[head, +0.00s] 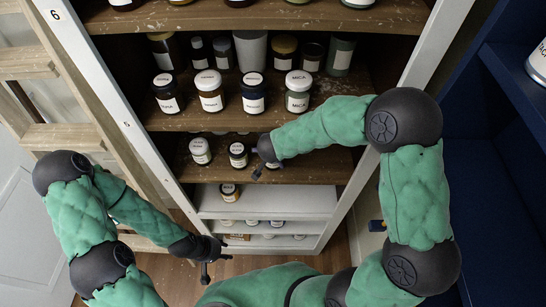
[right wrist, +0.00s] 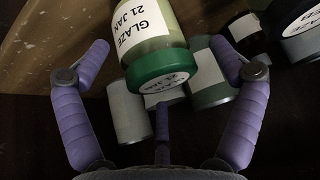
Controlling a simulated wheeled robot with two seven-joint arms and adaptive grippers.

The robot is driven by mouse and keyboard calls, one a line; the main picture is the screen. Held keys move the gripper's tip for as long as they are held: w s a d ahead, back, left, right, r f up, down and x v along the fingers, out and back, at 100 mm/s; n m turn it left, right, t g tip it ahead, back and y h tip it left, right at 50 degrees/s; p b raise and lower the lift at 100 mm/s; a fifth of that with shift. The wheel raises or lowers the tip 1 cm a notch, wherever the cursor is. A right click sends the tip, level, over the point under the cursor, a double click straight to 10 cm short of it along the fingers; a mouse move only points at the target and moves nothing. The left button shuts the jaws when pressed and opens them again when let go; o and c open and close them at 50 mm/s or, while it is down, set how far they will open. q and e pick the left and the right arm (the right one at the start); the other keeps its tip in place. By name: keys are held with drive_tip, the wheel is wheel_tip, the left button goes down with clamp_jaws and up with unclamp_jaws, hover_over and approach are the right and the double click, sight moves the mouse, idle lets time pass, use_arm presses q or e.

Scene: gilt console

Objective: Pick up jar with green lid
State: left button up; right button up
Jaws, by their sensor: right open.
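A jar with a green lid (right wrist: 150,25) shows close up in the right wrist view, its white label reading "GLAZE 21 JAN". Its green lid (right wrist: 158,68) faces my right gripper (right wrist: 161,48), whose purple fingers are spread on both sides of the jar with gaps. I cannot pick out this jar in the head view, where the right gripper (head: 262,158) reaches in at the shelf with small jars and may hide it. My left gripper (head: 209,262) hangs low in front of the cabinet, away from the jars; its fingers are too small to judge.
Plain greyish jars (right wrist: 128,115) stand close behind the green lid, and dark jars (right wrist: 245,30) are at the right. In the head view, several labelled jars (head: 253,95) crowd the shelf above. The cabinet's white side post (head: 425,60) and wooden ladder (head: 60,135) flank the opening.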

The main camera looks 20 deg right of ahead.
drive_tip(key=c, duration=1.3)
drive_tip(key=shift+c, duration=0.9)
drive_tip(key=shift+r, duration=0.15)
